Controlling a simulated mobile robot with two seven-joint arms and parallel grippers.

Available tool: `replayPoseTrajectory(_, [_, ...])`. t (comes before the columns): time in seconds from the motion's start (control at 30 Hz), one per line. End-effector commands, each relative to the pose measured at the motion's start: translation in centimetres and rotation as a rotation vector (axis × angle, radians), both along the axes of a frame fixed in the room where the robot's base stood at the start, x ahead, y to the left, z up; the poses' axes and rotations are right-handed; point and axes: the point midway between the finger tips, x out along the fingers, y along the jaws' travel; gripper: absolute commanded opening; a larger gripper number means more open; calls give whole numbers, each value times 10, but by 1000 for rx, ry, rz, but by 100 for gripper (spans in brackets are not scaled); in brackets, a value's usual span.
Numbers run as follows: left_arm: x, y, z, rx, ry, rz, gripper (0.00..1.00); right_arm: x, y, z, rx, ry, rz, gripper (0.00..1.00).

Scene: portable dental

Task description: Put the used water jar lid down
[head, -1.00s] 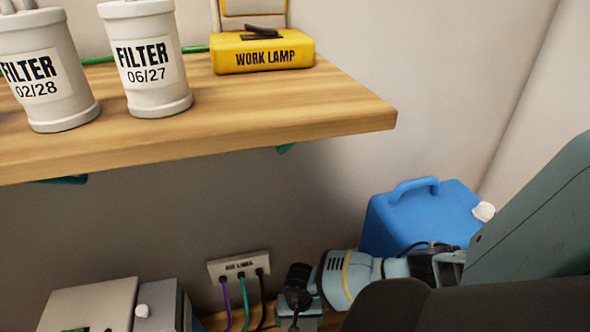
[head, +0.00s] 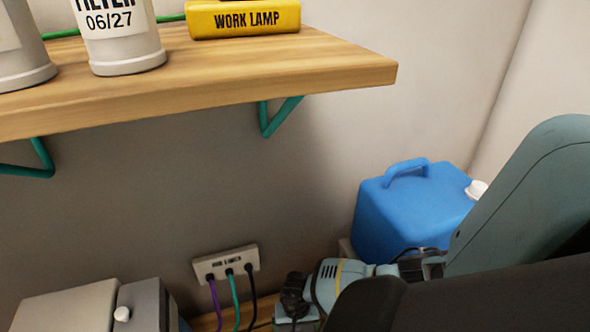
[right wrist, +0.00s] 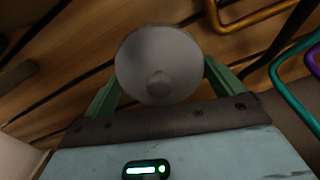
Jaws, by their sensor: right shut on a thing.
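The used water jar lid (right wrist: 158,52) is a pale round disc with a small knob, seen in the right wrist view. It sits between the two green fingers of my right gripper (right wrist: 160,78), which is shut on it. Wooden boards lie beyond the lid, and I cannot tell how far below it they are. In the head view my right arm reaches in from the lower right, and its gripper and the lid are out of sight. I do not see the jar. My left gripper is not in view.
A wooden shelf (head: 330,78) holds filters (head: 118,38) and a yellow work lamp (head: 244,20). A blue canister (head: 400,215) stands by the wall beyond my right arm. A socket block (head: 226,264) with cables and a grey box (head: 70,308) are low down. Bent tubes (right wrist: 262,14) lie near the gripper.

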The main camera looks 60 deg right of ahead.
Motion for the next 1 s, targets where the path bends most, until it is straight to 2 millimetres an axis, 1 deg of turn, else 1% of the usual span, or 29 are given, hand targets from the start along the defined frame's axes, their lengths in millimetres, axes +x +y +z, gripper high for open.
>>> replayPoseTrajectory(0.13, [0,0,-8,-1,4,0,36,0,1,-12,1,2,-1,72])
replayPoseTrajectory(0.3, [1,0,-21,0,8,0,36,-1,0,-32,0,2,-1,72])
replayPoseTrajectory(0.37, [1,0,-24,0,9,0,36,0,0,-36,1,1,-1,72])
replayPoseTrajectory(0.67, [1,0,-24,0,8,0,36,0,0,-36,0,0,0,72])
replayPoseTrajectory(0.8, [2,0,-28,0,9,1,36,0,0,-41,-1,-1,1,72])
replayPoseTrajectory(0.83, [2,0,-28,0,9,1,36,0,0,-41,-1,-1,0,94])
replayPoseTrajectory(0.87, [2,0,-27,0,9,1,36,0,0,-40,0,0,0,98])
replayPoseTrajectory(0.9, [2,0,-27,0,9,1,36,0,0,-40,0,0,0,100])
replayPoseTrajectory(1.0, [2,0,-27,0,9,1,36,0,0,-40,0,0,0,100])
